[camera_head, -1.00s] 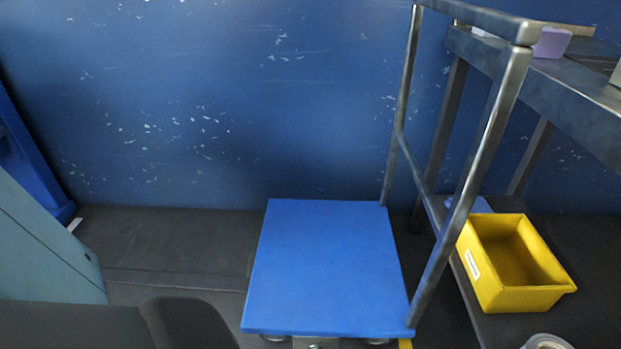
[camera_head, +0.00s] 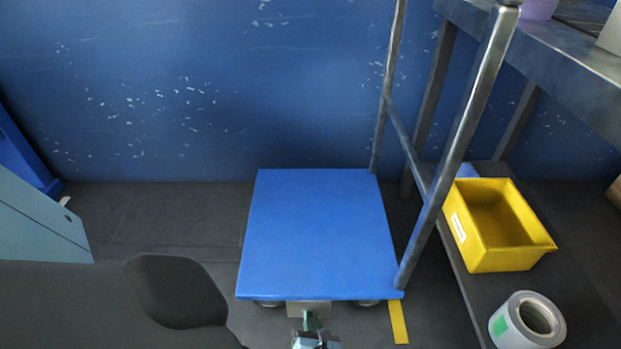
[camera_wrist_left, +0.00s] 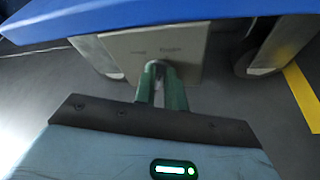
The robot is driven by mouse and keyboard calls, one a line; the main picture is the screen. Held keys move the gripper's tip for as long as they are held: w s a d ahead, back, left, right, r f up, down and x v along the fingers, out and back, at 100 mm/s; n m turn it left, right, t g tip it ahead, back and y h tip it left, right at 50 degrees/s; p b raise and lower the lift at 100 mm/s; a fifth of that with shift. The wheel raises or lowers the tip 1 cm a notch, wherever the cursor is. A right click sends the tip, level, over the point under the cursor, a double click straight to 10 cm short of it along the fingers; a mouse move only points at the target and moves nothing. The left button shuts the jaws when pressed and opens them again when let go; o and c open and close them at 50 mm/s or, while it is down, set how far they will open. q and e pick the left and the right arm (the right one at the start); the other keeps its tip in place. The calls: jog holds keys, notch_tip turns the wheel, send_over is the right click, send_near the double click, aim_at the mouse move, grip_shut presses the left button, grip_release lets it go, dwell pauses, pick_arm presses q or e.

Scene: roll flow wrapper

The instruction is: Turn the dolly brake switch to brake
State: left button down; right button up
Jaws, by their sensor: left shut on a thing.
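The dolly has a blue deck (camera_head: 318,235) and a metal push handle (camera_head: 462,150) on its right side. A grey brake plate (camera_head: 294,311) hangs below the deck's near edge. The plate also shows in the left wrist view (camera_wrist_left: 190,45), with small blurred lettering. My left gripper (camera_head: 311,322) is at the plate. In the left wrist view its green fingers (camera_wrist_left: 161,85) are close together in front of the plate, shut on the brake switch. The switch is mostly hidden between the fingers, so its setting cannot be told. My right gripper is not in view.
A metal table with a low shelf stands at the right. The shelf holds a yellow bin (camera_head: 505,262) and a roll (camera_head: 499,325). Dolly wheels (camera_wrist_left: 247,62) flank the plate. A yellow floor strip (camera_head: 398,322) lies right of the gripper. Floor left of the dolly is clear.

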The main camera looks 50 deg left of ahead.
pick_arm(q)
jog(key=shift+d+f+m+g+b, duration=0.15)
jog(key=shift+m+g+b, duration=0.2)
jog(key=shift+m, duration=0.25)
jog(key=shift+y, duration=0.4)
jog(key=c, duration=1.5)
grip_release()
jog(key=shift+o, duration=0.2)
jog(key=shift+w, duration=0.1)
jog(key=p+v, duration=0.2)
jog(key=v, duration=0.6)
